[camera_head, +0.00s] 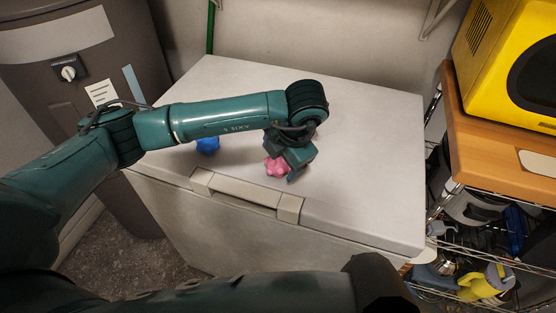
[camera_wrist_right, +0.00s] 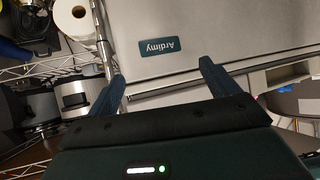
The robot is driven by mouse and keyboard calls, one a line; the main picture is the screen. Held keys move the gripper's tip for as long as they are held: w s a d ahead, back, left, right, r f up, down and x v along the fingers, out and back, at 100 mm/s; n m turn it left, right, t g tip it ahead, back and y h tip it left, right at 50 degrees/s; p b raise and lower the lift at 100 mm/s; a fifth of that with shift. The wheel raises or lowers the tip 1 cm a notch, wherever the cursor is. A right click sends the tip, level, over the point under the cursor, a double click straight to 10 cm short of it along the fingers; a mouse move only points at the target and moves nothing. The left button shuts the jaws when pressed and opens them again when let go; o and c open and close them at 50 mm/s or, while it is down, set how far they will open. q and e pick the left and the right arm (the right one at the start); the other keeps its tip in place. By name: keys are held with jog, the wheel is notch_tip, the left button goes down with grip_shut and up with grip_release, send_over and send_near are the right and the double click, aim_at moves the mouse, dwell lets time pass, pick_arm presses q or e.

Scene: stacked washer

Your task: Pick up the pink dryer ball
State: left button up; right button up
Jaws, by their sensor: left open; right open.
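The pink dryer ball (camera_head: 276,167) is a knobbly ball on the white lid of a chest, near its front handle. My left gripper (camera_head: 283,170) points down right at the pink ball, its fingers around or beside it; the gripper body hides part of the ball, and I cannot tell whether the fingers touch it. A blue ball (camera_head: 208,145) lies on the lid to the left, partly hidden under my left arm. My right gripper (camera_wrist_right: 165,85) is open and empty in the right wrist view, in front of the chest's white face with its "Ardimy" label (camera_wrist_right: 158,46).
The chest lid (camera_head: 365,150) is otherwise clear. A handle (camera_head: 247,195) sits at its front edge. A wooden-topped wire rack with a yellow appliance (camera_head: 510,65) stands at the right. A grey cylinder with a dial (camera_head: 68,73) stands at the left.

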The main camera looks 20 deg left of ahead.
pick_arm(q)
jog(key=shift+x, duration=1.3)
jog(key=shift+c, duration=0.5)
jog(key=c, duration=1)
jog(key=shift+o, duration=0.2)
jog(key=shift+r, duration=0.1)
